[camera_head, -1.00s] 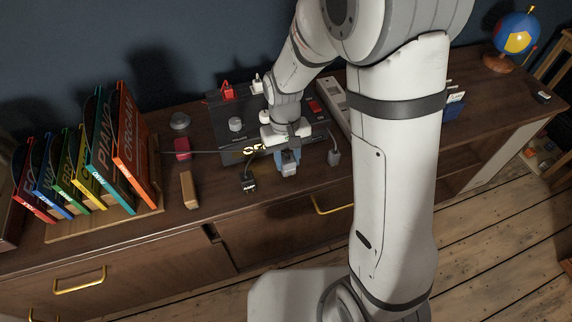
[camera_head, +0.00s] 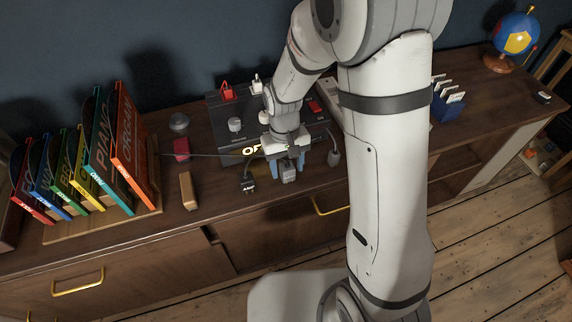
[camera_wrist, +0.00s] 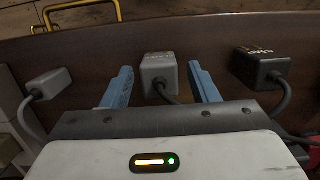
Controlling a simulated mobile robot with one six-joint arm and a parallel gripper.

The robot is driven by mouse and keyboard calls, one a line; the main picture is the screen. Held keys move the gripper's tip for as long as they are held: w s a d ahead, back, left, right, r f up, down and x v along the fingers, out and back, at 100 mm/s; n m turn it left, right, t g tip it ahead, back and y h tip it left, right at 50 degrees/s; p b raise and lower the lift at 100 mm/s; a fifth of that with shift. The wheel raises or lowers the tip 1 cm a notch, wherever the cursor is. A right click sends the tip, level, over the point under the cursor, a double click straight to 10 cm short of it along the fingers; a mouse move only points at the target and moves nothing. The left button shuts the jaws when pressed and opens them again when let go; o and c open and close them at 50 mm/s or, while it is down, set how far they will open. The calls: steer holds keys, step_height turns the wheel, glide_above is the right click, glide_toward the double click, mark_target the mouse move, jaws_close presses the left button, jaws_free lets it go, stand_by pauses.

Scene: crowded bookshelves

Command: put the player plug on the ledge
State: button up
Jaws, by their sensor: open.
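Three plugs with cords lie near the front of the dark wooden sideboard top. A grey plug (camera_head: 289,175) is in the middle; it also shows in the wrist view (camera_wrist: 159,72), its label too small to read. My gripper (camera_head: 288,165) is open, its two blue fingers on either side of this plug, with gaps visible in the wrist view (camera_wrist: 160,75). A black plug (camera_head: 248,184) lies to its left, and in the wrist view (camera_wrist: 258,67) its label seems to read LAMP. Another grey plug (camera_head: 334,158) lies to the right. I cannot tell which is the player plug or identify the ledge.
A dark board with switches and a knob (camera_head: 235,125) stands behind the plugs, a red plug (camera_head: 227,92) at its back. A tan block (camera_head: 188,190), a red block (camera_head: 182,149) and a rack of records (camera_head: 132,150) are to the left. A drawer handle (camera_head: 330,208) juts out below.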

step_height(320, 180, up, 12)
steer(key=w+p, duration=0.2)
steer(key=s+d+r+m+t, duration=0.1)
steer(key=s+d+r+t, duration=0.1)
steer(key=s+d, duration=0.4)
steer(key=s+d+r+m+t, duration=0.2)
steer(key=s+d+r, duration=0.3)
steer(key=s, duration=0.3)
steer(key=shift+d+r+y, duration=0.2)
steer(key=shift+d+y, duration=0.1)
steer(key=shift+d, duration=0.25)
steer(key=shift+s, duration=0.1)
step_height(320, 180, up, 8)
steer(key=p, duration=0.7)
steer(key=shift+s+r, duration=0.15)
